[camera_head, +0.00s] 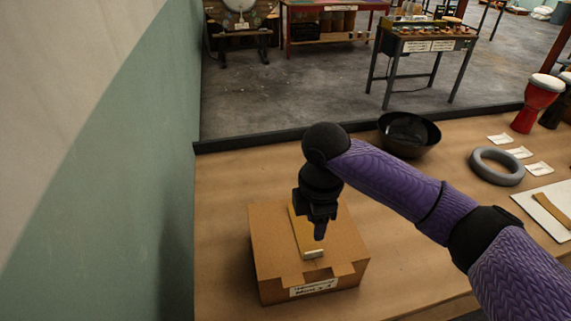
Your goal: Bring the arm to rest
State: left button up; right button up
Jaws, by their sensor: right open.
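My right arm comes in from the lower right in a purple sleeve and reaches left across the table. Its black gripper (319,228) points down over a cardboard box (275,262) at the table's left side. The gripper is open; its fingers overlap a yellowish strip on the box top in this view, and I cannot tell whether they touch it. A small pale piece (313,254) lies on the box just below the fingertips. My left gripper does not show.
A black bowl (409,148), a grey ring (497,179), several white cards and a red goblet drum (537,103) stand along the table's back right. A green wall (130,190) borders the left. Bare wooden table (225,187) lies around the box.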

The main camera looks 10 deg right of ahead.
jog(key=shift+m+y, duration=0.4)
jog(key=shift+y, duration=0.2)
jog(key=s+a+f, duration=0.1)
jog(key=a+f, duration=0.1)
jog(key=s+a+f, duration=0.2)
jog(key=shift+s+f, duration=0.1)
jog(key=shift+s, duration=0.05)
jog(key=s+a+f+m+t+y, duration=0.1)
jog(key=s+a+f+m+y, duration=0.1)
jog(key=s+a+f+m, duration=0.3)
jog(key=s+d+m+t+h, duration=0.2)
jog(key=s+d+m+h, duration=0.1)
jog(key=s+d+m, duration=0.85)
jog(key=s+f+n+g+b, duration=0.1)
jog(key=s+f+b, duration=0.15)
jog(key=f, duration=1.85)
jog(key=s+d+f+g, duration=0.1)
jog(key=s+d+f, duration=0.1)
jog(key=s+f, duration=0.9)
jog(key=s, duration=0.3)
jog(key=shift+d+f+n+b, duration=0.2)
jog(key=shift+d+n+b, duration=0.1)
jog(key=shift+d+n, duration=0.1)
